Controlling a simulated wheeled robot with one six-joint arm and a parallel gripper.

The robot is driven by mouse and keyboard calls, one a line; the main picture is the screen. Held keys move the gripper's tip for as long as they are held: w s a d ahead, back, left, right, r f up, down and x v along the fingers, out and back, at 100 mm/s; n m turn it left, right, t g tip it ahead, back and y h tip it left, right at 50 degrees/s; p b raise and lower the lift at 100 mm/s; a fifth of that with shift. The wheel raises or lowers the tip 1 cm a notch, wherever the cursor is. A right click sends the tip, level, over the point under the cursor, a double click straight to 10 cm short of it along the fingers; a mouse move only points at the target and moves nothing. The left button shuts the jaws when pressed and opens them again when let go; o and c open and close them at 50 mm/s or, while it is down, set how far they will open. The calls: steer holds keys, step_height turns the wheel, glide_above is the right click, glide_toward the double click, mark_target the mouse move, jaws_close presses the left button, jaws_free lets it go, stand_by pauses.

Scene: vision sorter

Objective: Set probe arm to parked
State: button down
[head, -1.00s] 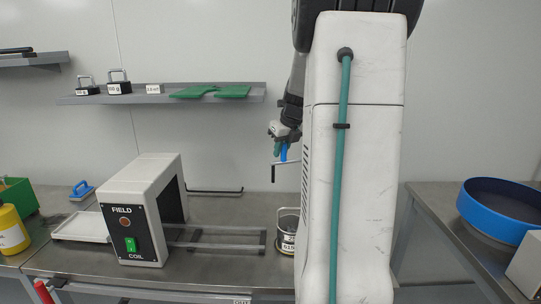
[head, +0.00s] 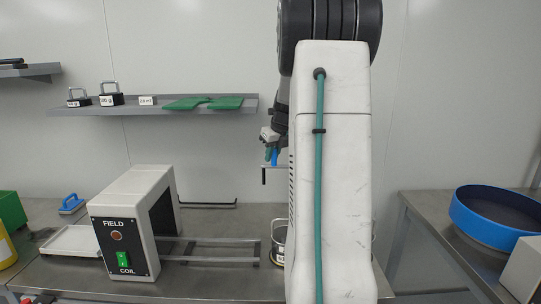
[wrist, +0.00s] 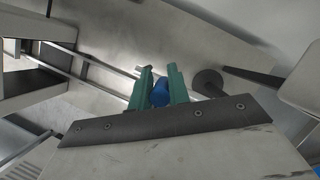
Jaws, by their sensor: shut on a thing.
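My gripper (head: 269,155) is at the middle of the head view, above the bench and in front of the back wall. In the wrist view its two green fingers (wrist: 159,86) are closed on a blue grip (wrist: 160,94). A thin pale bar with a dark end hanging down (head: 264,176) shows at the blue grip in the head view; this looks like the probe arm. My own arm hides its right part, so its mount is not visible. The grey field coil box (head: 119,236), with a green switch, stands at the left.
Metal rails (head: 215,260) run right from the coil box to a labelled metal can (head: 278,246), partly hidden by my arm. A shelf (head: 180,108) with weights and green pads is behind. A blue-rimmed round tray (head: 480,229) is on the right bench.

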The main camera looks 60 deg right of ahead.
steer(key=shift+s+d, duration=0.25)
steer(key=shift+d, duration=0.1)
steer(key=c, duration=1.6)
jaws_free()
steer(key=shift+o, duration=1.4)
steer(key=shift+s+d, duration=0.2)
steer(key=shift+d, duration=0.1)
steer(key=shift+w+a, duration=0.2)
steer(key=shift+a, duration=0.1)
steer(key=shift+a+r, duration=0.1)
steer(key=d+v, duration=0.1)
steer(key=v, duration=0.6)
steer(key=shift+a+r, duration=0.3)
steer(key=shift+a, duration=0.25)
steer(key=shift+s, duration=0.1)
